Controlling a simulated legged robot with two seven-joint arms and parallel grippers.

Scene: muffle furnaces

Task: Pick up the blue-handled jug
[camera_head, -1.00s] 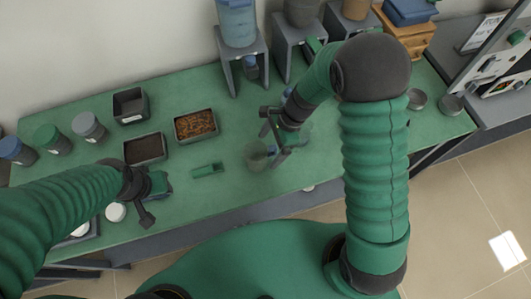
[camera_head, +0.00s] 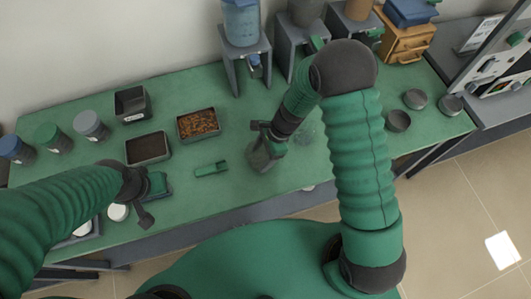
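My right gripper (camera_head: 262,158) points down at the middle of the green bench, seen from behind. Its fingers cover the spot where a clear vessel stood a second ago. I cannot tell whether they are closed on it. A faint clear shape (camera_head: 306,132) shows just right of the wrist. No blue handle can be made out clearly; a small blue part (camera_head: 254,60) shows under the blue dispenser, apart from the gripper. My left gripper (camera_head: 147,200) hangs over the bench's left front, near a small dark green item; its finger gap is unclear.
The green bench (camera_head: 225,110) holds lidded jars (camera_head: 90,125) at left, a tray of brown bits (camera_head: 198,124), a dark tray (camera_head: 148,148) and a green scoop-like piece (camera_head: 211,169). Dispenser stands (camera_head: 246,75) line the wall. Grey bowls (camera_head: 398,120) sit at right.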

